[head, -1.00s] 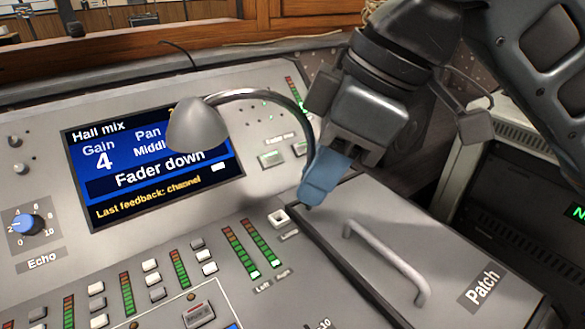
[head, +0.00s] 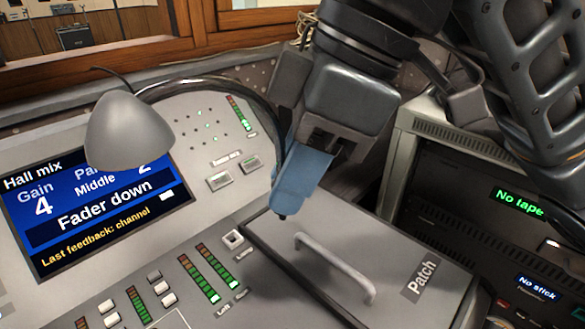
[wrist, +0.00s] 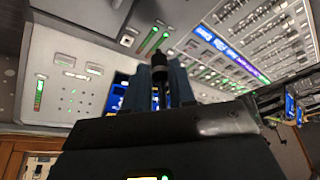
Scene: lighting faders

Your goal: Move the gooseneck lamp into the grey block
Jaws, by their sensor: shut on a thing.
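The gooseneck lamp has a grey cone shade (head: 128,130) hanging in front of the console screen in the head view. Its dark curved neck arches right to my gripper (head: 284,203). My gripper's blue fingers are shut on the lamp's lower end, and a small dark tip shows just below them. In the wrist view a black plug-like end (wrist: 159,62) stands between the blue fingers. The grey block (head: 232,240) is a small pale square with a dark opening on the console. The lamp's tip is apart from it, up and to its right in the picture.
The patch cover (head: 390,262) with a raised bar handle (head: 335,268) lies below and right of my gripper. Level meters (head: 205,275) and buttons sit left of the grey block. A dark rack with a "No tape" display (head: 519,202) stands at the right.

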